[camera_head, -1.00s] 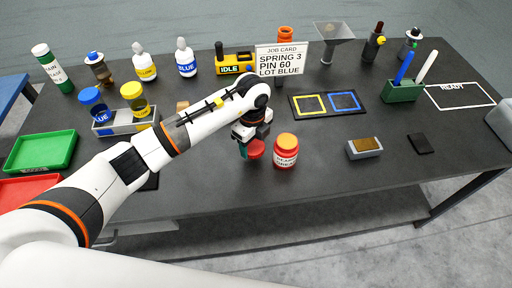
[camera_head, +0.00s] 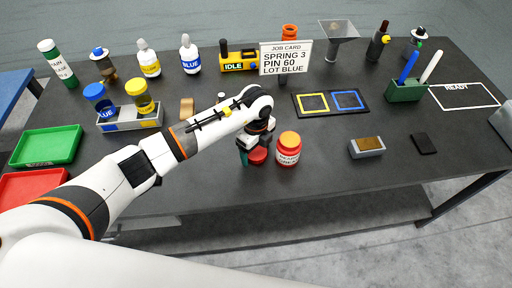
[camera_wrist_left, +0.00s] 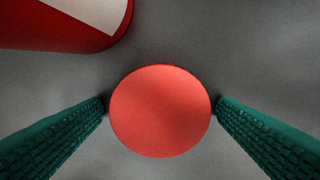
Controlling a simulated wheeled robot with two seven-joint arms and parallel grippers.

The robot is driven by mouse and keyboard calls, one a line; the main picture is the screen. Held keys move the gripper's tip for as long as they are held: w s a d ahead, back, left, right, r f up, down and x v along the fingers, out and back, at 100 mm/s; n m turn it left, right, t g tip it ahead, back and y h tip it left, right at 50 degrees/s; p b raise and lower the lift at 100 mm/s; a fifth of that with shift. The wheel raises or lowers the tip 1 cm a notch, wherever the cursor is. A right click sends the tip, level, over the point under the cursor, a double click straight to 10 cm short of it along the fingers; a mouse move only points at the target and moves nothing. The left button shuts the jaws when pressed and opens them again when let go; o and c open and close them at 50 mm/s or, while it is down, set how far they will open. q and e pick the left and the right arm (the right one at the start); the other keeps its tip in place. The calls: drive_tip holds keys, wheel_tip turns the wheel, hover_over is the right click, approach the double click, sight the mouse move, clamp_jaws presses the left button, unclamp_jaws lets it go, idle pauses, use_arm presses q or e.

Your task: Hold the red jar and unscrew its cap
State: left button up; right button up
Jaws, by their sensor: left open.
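The red jar (camera_head: 288,155) stands upright on the dark table, with a white lettered label and an orange round top inside a red rim. In the left wrist view part of the jar (camera_wrist_left: 50,28) shows at upper left. A flat red disc like a cap (camera_head: 258,156) is left of the jar, apart from it. My left gripper (camera_head: 255,158) points down over this disc. In the wrist view the disc (camera_wrist_left: 160,110) lies between the two open green fingers, with a narrow gap at each side. I cannot tell whether it rests on the table. My right gripper is not in view.
A job card (camera_head: 285,58) stands behind the jar. A grey block with a brown top (camera_head: 367,148) and a black pad (camera_head: 424,144) lie to the right. Green (camera_head: 46,147) and red (camera_head: 34,187) trays are at left. The table between jar and block is clear.

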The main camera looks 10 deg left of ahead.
sight(256, 151)
use_arm(q)
drive_tip(key=shift+r, duration=0.1)
drive_tip(key=shift+r, duration=0.2)
wheel_tip(256, 151, up, 12)
drive_tip(key=b, duration=0.2)
drive_tip(key=shift+b, duration=0.35)
